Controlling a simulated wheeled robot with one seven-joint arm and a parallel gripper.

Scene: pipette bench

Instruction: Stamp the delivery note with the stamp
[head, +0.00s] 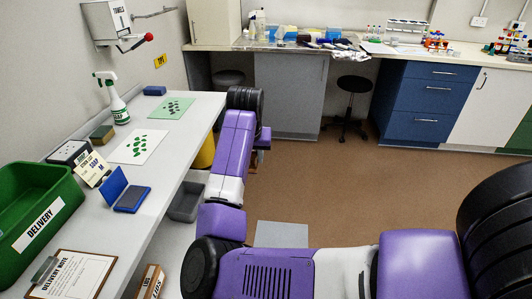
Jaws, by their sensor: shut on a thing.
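The delivery note (75,276) is a white sheet with a dark heading on a brown clipboard. It lies flat on the grey bench at the lower left, and the bottom of the picture cuts it off. An open blue ink pad (131,199) with its lid raised lies on the bench just beyond the note. I cannot make out a stamp anywhere. My purple arm reaches up along the bench's right edge. My gripper is not visible; the arm's far end hides whatever is behind it.
A green delivery crate (36,238) fills the bench's left front. Beyond the ink pad are a small sign (91,169), a white spotted sheet (137,147), a green sheet (172,108) and a spray bottle (116,103). A grey bin (186,202) is below the bench edge.

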